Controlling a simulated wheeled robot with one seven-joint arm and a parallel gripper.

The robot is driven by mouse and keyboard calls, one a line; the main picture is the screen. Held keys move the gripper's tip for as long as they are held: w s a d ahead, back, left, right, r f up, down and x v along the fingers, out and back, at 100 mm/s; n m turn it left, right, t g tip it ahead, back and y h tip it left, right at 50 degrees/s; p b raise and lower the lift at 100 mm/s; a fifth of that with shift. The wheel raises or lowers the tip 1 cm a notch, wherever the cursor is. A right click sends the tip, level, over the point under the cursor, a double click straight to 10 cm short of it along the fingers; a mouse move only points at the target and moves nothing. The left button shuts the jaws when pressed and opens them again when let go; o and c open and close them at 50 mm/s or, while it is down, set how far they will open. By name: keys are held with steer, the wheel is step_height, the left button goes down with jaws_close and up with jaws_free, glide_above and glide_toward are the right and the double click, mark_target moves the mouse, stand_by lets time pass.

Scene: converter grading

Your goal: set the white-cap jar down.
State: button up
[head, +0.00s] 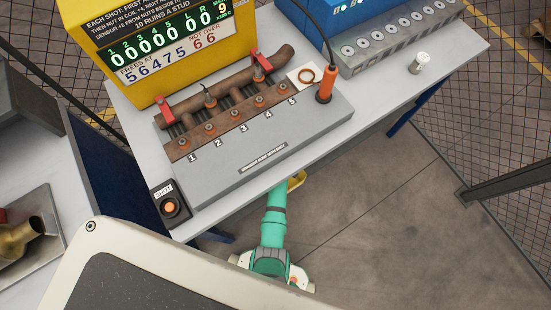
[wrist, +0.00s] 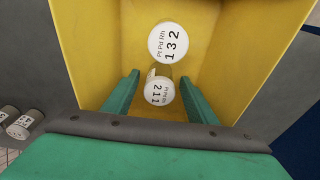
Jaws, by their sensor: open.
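In the wrist view, a white-cap jar marked 211 (wrist: 159,91) is in a yellow bin (wrist: 228,50), between the fingers of my gripper (wrist: 159,82). The green fingers are open, one on each side of the jar, with small gaps showing. A second white-cap jar marked 132 (wrist: 167,43) is in the bin just beyond it. The jars' bases are mostly hidden. In the head view, my green arm reaches to the bench's front edge; the gripper is hidden there, and only a bit of the yellow bin (head: 298,180) shows.
More jars (wrist: 20,124) lie at the wrist view's left edge. A small white-topped jar (head: 420,62) stands on the bench (head: 375,95) at right. The bench also holds a grey fixture (head: 300,140), an orange-handled tool (head: 326,82) and a yellow display box (head: 80,15).

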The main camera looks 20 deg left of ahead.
steer(key=shift+s+d+r, duration=0.1)
steer(key=shift+d+r, duration=0.05)
steer(key=shift+r, duration=0.9)
steer(key=shift+s+d+r, duration=0.1)
steer(key=shift+r, duration=0.95)
steer(key=shift+s+d+r, duration=0.1)
steer(key=shift+d+r, duration=0.05)
steer(key=shift+r, duration=0.9)
